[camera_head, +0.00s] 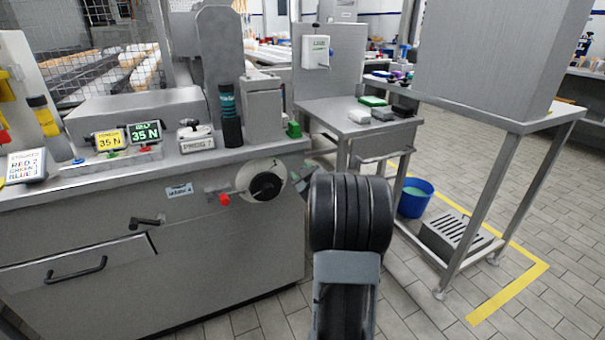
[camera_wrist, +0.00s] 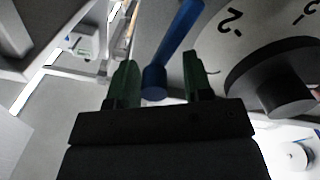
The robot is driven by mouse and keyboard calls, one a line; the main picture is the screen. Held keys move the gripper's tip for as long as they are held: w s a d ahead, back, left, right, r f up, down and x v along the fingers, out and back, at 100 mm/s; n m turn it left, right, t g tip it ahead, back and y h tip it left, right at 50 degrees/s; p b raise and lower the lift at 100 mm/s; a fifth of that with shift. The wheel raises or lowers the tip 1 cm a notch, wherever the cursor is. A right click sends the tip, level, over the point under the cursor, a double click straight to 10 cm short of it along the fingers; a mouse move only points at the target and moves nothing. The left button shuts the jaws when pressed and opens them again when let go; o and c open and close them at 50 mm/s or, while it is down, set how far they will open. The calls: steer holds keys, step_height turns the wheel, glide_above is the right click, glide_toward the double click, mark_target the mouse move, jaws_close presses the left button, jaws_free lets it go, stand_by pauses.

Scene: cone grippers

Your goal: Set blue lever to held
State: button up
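The blue lever (camera_wrist: 173,48) shows in the wrist view as a blue rod, running from the top edge down to a rounded end. My gripper (camera_wrist: 157,66) has two green fingers standing apart, one on each side of the lever's lower end. I see gaps between the fingers and the rod, so it is open; I cannot tell how deep the rod sits between them. A pale dial (camera_wrist: 260,25) with printed numbers and a dark knob is right of the lever. In the head view the dial (camera_head: 246,178) is on the machine front; I cannot make out the blue lever there.
The steel machine (camera_head: 235,255) fills the left of the head view. A red knob (camera_head: 224,199) sticks out left of the dial. A steel side table (camera_head: 335,118) stands behind my arm. A blue bucket (camera_head: 414,204) is on the floor at right, where tiles are partly clear.

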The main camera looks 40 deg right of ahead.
steer(key=shift+w+a, duration=0.1)
steer(key=shift+a, duration=0.1)
steer(key=shift+p+v, duration=1.7)
steer(key=shift+v, duration=5.25)
steer(key=shift+c, duration=0.2)
